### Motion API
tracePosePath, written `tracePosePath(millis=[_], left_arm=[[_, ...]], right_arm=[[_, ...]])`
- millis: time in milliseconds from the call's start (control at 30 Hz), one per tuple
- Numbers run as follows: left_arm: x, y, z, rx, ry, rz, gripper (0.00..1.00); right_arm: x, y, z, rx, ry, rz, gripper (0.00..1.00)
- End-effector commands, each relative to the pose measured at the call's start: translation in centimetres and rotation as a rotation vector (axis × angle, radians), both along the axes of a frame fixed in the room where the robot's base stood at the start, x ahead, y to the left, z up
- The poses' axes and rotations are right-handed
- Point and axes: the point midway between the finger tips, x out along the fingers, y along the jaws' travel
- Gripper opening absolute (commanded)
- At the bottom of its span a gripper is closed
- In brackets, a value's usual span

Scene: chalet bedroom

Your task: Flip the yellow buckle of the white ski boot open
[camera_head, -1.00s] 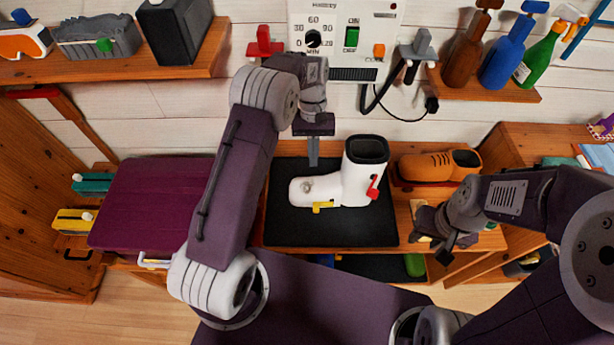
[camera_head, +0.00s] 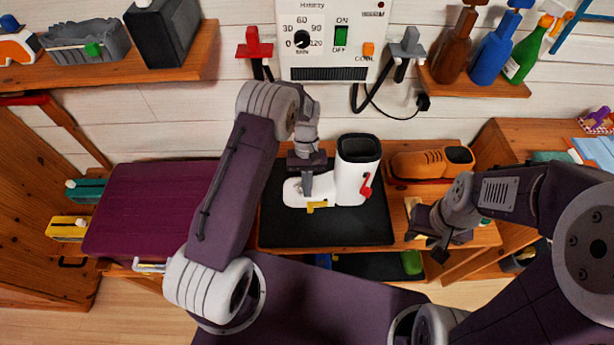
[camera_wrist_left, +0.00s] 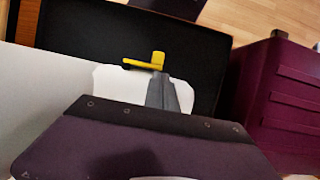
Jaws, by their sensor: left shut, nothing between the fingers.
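The white ski boot (camera_head: 349,187) stands on a black mat (camera_head: 285,230), its toe to the left and its dark opening at the top right. Its yellow buckle (camera_head: 317,207) sits on the near side of the foot, and a red buckle (camera_head: 366,187) is on the shaft. In the left wrist view the yellow buckle (camera_wrist_left: 157,61) lies just beyond my fingertips. My left gripper (camera_head: 307,192) points down over the boot's foot, shut and empty, close to the yellow buckle; I cannot tell if it touches. My right gripper (camera_head: 432,246) hangs right of the mat, its jaws unclear.
An orange shoe (camera_head: 430,163) stands behind right of the mat. A maroon case (camera_head: 150,210) is on the left. A wall control box (camera_head: 330,40) and shelves with bottles are behind. The mat's front is clear.

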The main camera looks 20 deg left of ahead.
Motion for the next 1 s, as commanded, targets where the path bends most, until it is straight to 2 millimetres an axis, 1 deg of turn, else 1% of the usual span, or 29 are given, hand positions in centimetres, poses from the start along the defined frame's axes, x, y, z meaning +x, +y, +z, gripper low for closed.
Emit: tracePosePath(millis=[100,233,567,1000], left_arm=[[-0.5,-0.1,-1.1,0.000,0.002,0.000,0.00],[-0.6,-0.2,-1.5,0.000,0.000,0.000,0.00],[-0.6,-0.2,-1.5,0.000,0.000,0.002,0.00],[-1.1,-0.2,-1.4,0.001,0.000,0.079,0.00]], right_arm=[[0.0,0.0,0.0,0.000,0.000,0.000,0.36],[0.0,0.0,0.0,0.000,0.000,0.000,0.36],[0.0,0.0,0.0,0.000,0.000,0.000,0.36],[0.0,0.0,0.6,0.000,0.000,0.000,0.36]])
